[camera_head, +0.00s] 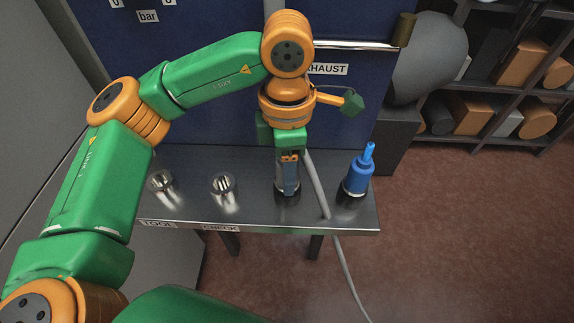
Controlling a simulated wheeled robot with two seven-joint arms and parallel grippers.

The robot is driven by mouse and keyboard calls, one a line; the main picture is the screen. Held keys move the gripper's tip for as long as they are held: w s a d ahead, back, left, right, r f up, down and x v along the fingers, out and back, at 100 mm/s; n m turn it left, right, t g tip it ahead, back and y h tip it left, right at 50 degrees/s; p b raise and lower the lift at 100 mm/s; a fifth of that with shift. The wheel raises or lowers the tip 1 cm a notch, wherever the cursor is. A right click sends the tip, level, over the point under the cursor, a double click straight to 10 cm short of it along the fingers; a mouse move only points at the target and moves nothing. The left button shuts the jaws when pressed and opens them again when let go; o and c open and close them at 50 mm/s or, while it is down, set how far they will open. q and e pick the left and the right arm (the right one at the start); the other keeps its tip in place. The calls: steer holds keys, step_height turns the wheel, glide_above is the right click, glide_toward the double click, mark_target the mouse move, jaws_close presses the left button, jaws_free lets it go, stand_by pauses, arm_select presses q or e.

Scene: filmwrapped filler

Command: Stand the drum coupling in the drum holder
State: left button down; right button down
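My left gripper (288,190) points straight down over the middle of the metal shelf, its fingertips at a dark round holder (288,201). A grey-blue part shows at the fingers. I cannot tell whether it is a held coupling or the fingers themselves, nor whether the gripper is open or shut. A blue coupling-like piece (357,178) with a light blue tip stands upright in a dark base at the shelf's right end, apart from the gripper. Two shiny open metal cups, a left one (160,183) and a right one (223,186), stand empty-looking to the left. I cannot tell which holder is the drum's. My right gripper is out of view.
A grey hose (342,262) runs from beside the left gripper over the shelf's front edge (300,229) to the floor. A blue panel (215,115) with a metal bar (355,45) rises behind. Dark shelving (450,85) stands at right. Floor at lower right is clear.

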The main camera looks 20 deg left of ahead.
arm_select(q)
steer(key=shift+f+b, duration=0.3)
steer(key=shift+b, duration=0.1)
stand_by(0.4)
steer(key=shift+c, duration=0.7)
jaws_free()
